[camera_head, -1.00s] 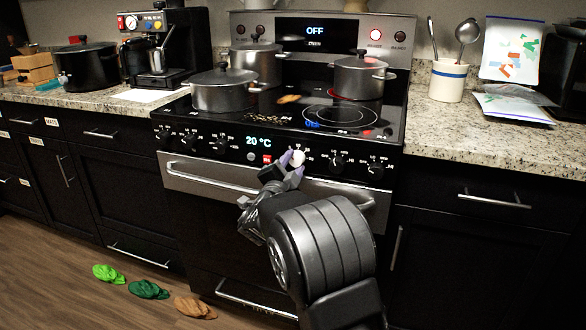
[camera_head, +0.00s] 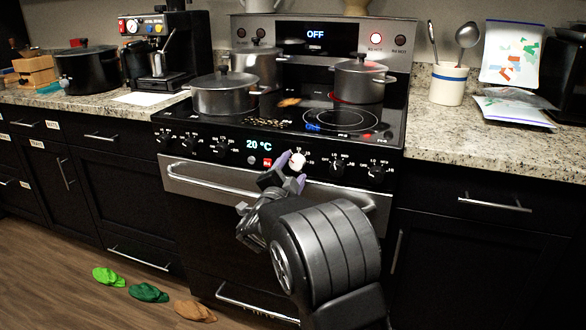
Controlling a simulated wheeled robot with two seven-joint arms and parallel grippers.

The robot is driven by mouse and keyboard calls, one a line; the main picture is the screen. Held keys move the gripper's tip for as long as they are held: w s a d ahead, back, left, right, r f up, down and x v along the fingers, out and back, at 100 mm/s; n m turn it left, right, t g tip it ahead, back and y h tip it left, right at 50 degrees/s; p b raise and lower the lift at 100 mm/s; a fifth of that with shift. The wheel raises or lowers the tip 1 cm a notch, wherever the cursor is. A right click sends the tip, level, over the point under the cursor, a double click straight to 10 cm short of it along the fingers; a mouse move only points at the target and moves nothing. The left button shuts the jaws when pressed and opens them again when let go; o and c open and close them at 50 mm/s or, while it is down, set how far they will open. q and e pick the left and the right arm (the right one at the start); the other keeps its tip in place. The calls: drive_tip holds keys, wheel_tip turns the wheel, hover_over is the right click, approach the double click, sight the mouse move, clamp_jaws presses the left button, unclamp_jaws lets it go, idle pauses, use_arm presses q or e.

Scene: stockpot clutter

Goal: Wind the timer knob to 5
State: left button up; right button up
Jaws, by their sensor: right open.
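The white timer knob (camera_head: 297,161) is on the black control panel of the stove, right of the "20 °C" display (camera_head: 265,146). My right gripper (camera_head: 291,170) is in front of the panel, just below and left of the knob. Its jaws are open, with one purple fingertip at the knob's left side and the other below it. Nothing is held between them. Whether a fingertip touches the knob cannot be told. The scale marks around the knob are too small to read. My left gripper is not in view.
Several black knobs line the panel on both sides, with a red button (camera_head: 267,162) left of the gripper. The oven handle (camera_head: 340,193) runs below. Pots stand on the cooktop, including a front left pot (camera_head: 224,95). Several leaf-like items lie on the floor.

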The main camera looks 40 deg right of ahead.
drive_tip(key=v, duration=0.7)
drive_tip(key=shift+p, duration=0.45)
drive_tip(key=shift+w, duration=0.1)
